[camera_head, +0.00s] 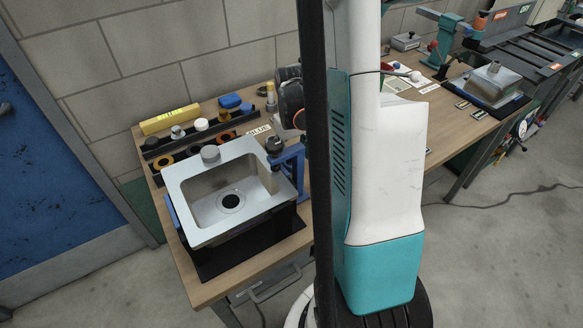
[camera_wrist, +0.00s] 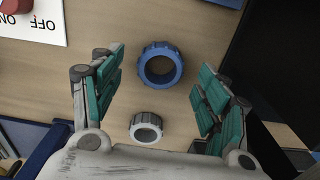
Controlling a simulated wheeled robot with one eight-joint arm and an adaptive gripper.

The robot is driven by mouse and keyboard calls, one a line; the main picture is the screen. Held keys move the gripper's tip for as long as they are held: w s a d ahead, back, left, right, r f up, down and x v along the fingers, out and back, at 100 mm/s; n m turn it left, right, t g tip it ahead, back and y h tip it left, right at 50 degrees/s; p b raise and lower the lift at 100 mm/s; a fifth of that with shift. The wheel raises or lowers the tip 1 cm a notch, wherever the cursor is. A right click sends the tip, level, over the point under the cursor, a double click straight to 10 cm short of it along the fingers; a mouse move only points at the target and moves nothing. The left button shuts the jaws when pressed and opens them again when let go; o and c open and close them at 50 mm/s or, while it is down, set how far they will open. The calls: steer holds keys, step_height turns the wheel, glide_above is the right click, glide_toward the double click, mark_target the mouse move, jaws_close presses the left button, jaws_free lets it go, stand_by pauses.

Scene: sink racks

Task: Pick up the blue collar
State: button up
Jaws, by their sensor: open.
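The blue collar (camera_wrist: 160,65), a ridged ring, lies on the wooden table (camera_wrist: 215,20) in the wrist view. My gripper (camera_wrist: 158,72) is open, with one teal-padded finger to the left of the collar and one to the right. The fingers look apart from it, and nothing is held. How high the fingertips are above the table is hard to tell. I cannot make out the blue collar in the head view, where my own column hides part of the bench.
In the head view, a sink (camera_head: 230,192) and a rack of rings (camera_head: 195,135) stand on the bench.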

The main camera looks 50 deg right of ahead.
step_height(320, 180, down, 2)
steer(key=c, duration=1)
steer(key=shift+o, duration=0.2)
steer(key=shift+r, duration=0.1)
